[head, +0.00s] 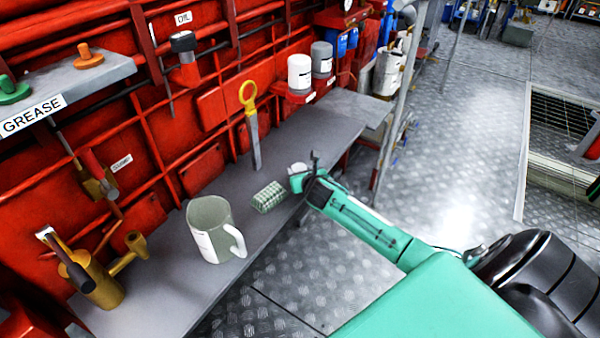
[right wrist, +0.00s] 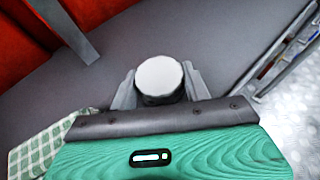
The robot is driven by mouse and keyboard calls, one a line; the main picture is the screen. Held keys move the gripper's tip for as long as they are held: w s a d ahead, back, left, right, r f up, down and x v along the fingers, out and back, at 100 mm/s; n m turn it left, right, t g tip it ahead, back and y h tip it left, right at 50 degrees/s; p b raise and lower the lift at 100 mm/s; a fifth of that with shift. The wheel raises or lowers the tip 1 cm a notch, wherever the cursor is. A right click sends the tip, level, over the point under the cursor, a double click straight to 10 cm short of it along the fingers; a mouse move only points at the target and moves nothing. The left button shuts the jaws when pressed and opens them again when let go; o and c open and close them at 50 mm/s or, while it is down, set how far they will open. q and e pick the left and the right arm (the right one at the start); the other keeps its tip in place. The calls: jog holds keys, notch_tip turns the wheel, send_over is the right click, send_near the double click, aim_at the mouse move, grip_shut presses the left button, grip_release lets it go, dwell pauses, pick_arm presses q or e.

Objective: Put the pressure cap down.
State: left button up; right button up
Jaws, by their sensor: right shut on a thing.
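The pressure cap (right wrist: 160,76) is a short round piece with a white top and a dark lower side. In the right wrist view it sits between the two grey fingers of my right gripper (right wrist: 160,88), which is shut on it. In the head view the right gripper (head: 296,172) is over the front edge of the grey shelf (head: 330,125), and the cap shows only as a small pale spot. I cannot tell whether the cap touches the shelf. My left gripper is not in view.
A green checked cloth (head: 268,197) lies just left of the right gripper. A white jug (head: 212,232) stands further left. A yellow-ringed dipstick (head: 251,125) rises behind. White and grey filters (head: 300,72) are at the back. The shelf right of the dipstick is clear.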

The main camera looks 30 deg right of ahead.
jog(key=shift+f, duration=0.35)
jog(key=shift+s+f, duration=0.1)
